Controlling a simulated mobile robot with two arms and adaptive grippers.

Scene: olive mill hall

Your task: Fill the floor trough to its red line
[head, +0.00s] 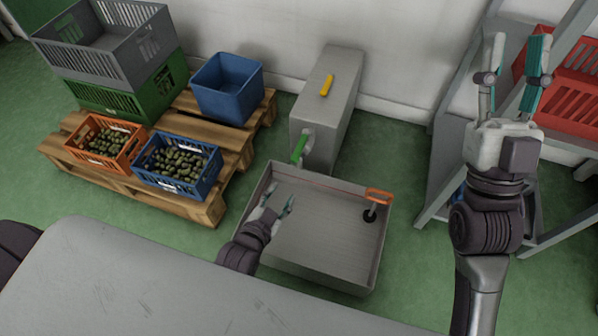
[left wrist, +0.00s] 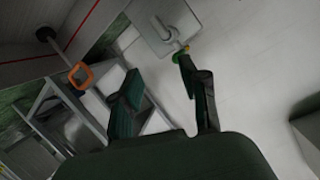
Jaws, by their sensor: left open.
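The floor trough (head: 315,243) is a shallow grey basin with a bare-looking bottom; I see no water in it. A red line (head: 335,187) runs along its far inner wall. A plug with an orange handle (head: 379,195) and black disc stands at the trough's right; I cannot tell if it is seated. The handle also shows in the left wrist view (left wrist: 80,76). A green-handled tap (head: 300,147) juts from the grey cabinet (head: 330,100) above the trough. My left gripper (head: 276,203) is open, empty, over the trough's left part. My right gripper (head: 519,43) is open, raised and empty.
A pallet (head: 190,205) at left holds an orange crate (head: 107,158) and blue crate (head: 183,185) of olives, an empty blue bin (head: 227,88) and stacked crates. A grey rack (head: 440,170) with red crates (head: 570,95) stands right. A grey surface (head: 130,290) fills the front.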

